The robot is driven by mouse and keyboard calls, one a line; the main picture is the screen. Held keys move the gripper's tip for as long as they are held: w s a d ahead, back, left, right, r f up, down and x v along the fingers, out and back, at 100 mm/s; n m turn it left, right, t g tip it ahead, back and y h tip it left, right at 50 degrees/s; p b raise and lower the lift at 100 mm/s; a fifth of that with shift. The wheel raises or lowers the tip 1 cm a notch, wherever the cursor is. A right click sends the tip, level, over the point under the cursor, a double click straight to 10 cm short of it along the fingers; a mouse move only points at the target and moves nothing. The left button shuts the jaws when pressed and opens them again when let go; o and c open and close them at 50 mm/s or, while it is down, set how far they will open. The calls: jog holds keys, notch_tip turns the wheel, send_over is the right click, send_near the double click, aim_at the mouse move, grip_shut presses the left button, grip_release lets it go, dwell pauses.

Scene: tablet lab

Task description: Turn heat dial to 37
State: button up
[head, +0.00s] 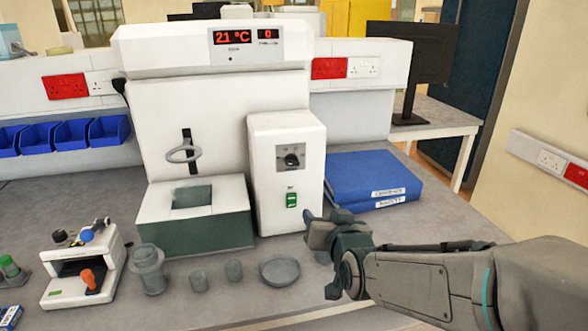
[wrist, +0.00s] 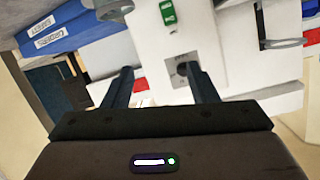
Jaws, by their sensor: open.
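The heat dial (head: 291,159) is a small dark knob on a grey plate, high on the front of a white control box (head: 286,130). A green switch (head: 291,200) sits below it. My gripper (head: 320,252) is open and empty, low and to the right of the box, apart from the dial. In the wrist view, which looks upside down, the dial (wrist: 183,69) shows between the fingers (wrist: 160,77), nearer the right one. The pointer's setting is too small to read.
Blue binders (head: 372,180) lie right of the box. A ring on a post (head: 183,153) is left of the box. Space before the dial looks clear.

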aim_at(292, 165)
jog(key=w+a+r+t+p, duration=0.1)
jog(key=w+a, duration=0.1)
jog(key=w, duration=0.2)
jog(key=w+a+r+t+p, duration=0.1)
jog(key=w+a, duration=0.1)
jog(key=w, duration=0.3)
jog(key=w+a+r+t+y+p, duration=0.1)
jog(key=w+a, duration=0.1)
jog(key=w, duration=0.3)
jog(key=shift+w+a+r, duration=0.2)
jog(key=shift+a+r, duration=0.1)
jog(key=shift+a, duration=0.05)
jog(key=shift+c, duration=0.3)
jog(key=c, duration=0.9)
jog(key=shift+a, duration=0.15)
